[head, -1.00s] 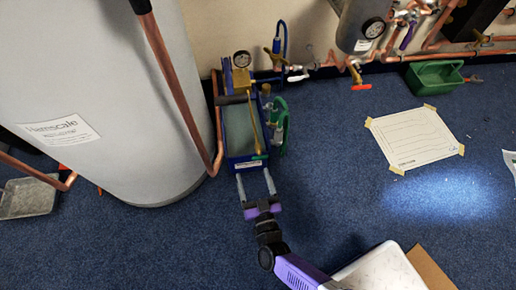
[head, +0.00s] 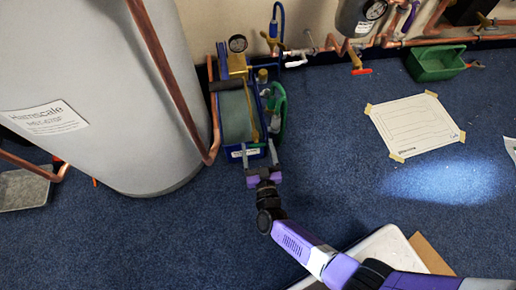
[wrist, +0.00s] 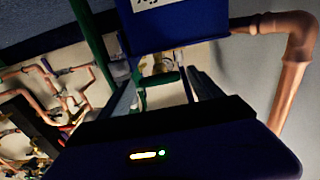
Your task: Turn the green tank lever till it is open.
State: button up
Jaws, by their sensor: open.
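The blue tank (head: 254,172) is part of a pump set on the floor, right of the large grey cylinder. The green lever (wrist: 162,78) sits at a brass fitting (wrist: 163,64) below the blue body in the wrist view. It lies crosswise between my fingers. My gripper (head: 258,149) is open at the front end of the tank; it also shows in the wrist view (wrist: 159,82) with one finger on each side of the lever. I cannot tell whether either finger touches it. In the head view the lever is too small and covered to make out clearly.
The grey cylinder (head: 90,95) and a copper pipe (head: 178,95) stand close on the left. A green hose (head: 279,112) hangs on the tank's right side. A pressure gauge (head: 238,43) rises at the back. Open blue carpet (head: 325,150) lies to the right.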

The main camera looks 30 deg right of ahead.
jog(key=c, duration=1.4)
jog(key=shift+n, duration=0.3)
jog(key=n+p, duration=0.1)
jog(key=n, duration=0.3)
jog(key=shift+a+f+n+p, duration=0.1)
jog(key=shift+n+p, duration=0.4)
jog(key=shift+n, duration=2.8)
jog(key=shift+a+f+n+p, duration=0.1)
jog(key=shift+n+p, duration=0.35)
jog(key=shift+n, duration=2.85)
